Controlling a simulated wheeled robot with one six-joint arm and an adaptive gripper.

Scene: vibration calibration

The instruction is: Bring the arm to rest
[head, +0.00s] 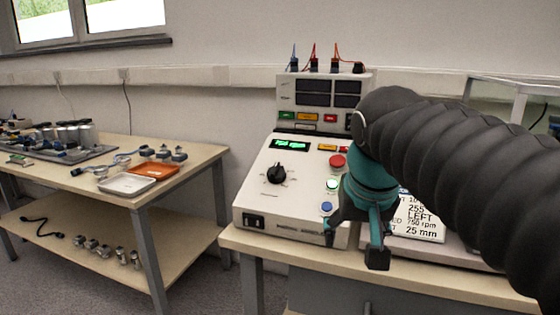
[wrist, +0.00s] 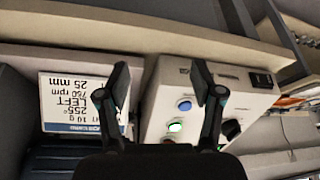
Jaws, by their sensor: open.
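My arm reaches in from the right of the head view, in a dark ribbed sleeve with a teal wrist section. My gripper (head: 352,246) hangs in front of the control console (head: 262,195), near its right front corner. In the wrist view my gripper (wrist: 162,88) has its two fingers spread apart with nothing between them. The console's front panel (wrist: 235,110) lies behind the right finger in that view. Part of the console's right side is hidden by my arm in the head view.
A sign card (head: 418,218) reading "LEFT", "25 mm" stands just right of my gripper. The console has a black knob (head: 277,174), a red button (head: 337,161), a lit green button (head: 333,184) and a blue button (head: 326,207). A side table (head: 185,182) holds an orange tray (head: 153,171) and a white tray (head: 126,184).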

